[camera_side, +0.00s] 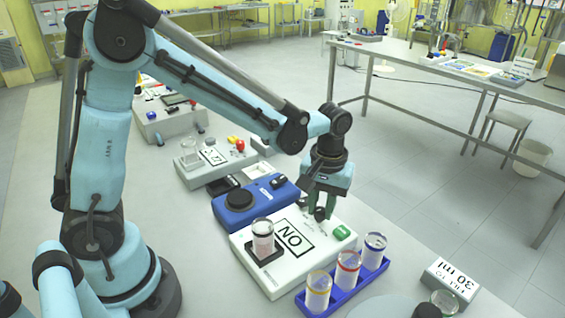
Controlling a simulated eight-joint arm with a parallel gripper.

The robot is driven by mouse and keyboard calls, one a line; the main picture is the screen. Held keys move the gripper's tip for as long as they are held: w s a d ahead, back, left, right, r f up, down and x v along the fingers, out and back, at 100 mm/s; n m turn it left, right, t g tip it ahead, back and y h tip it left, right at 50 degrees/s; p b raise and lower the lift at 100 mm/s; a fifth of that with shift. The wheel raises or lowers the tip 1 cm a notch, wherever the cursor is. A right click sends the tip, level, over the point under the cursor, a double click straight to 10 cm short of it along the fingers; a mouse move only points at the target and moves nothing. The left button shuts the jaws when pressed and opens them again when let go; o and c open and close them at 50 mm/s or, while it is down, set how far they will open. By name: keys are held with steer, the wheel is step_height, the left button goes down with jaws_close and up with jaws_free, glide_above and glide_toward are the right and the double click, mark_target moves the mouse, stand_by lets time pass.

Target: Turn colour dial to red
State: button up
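My gripper (321,212) points down over the back right part of a white box (285,262), near its far edge. Its dark fingertips are small here, and I cannot tell whether they are open, shut or touching anything.
A blue device (250,203) with a black round top stands just behind the white box. A blue rack (345,288) with three capped vials stands in front right. A grey device with a red knob (240,146) is further back. A labelled block (452,280) lies at right.

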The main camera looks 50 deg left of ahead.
jaws_close()
steer(key=shift+m, duration=0.3)
steer(key=m, duration=0.4)
steer(key=shift+m, duration=2.7)
steer(key=o, duration=0.8)
jaws_free()
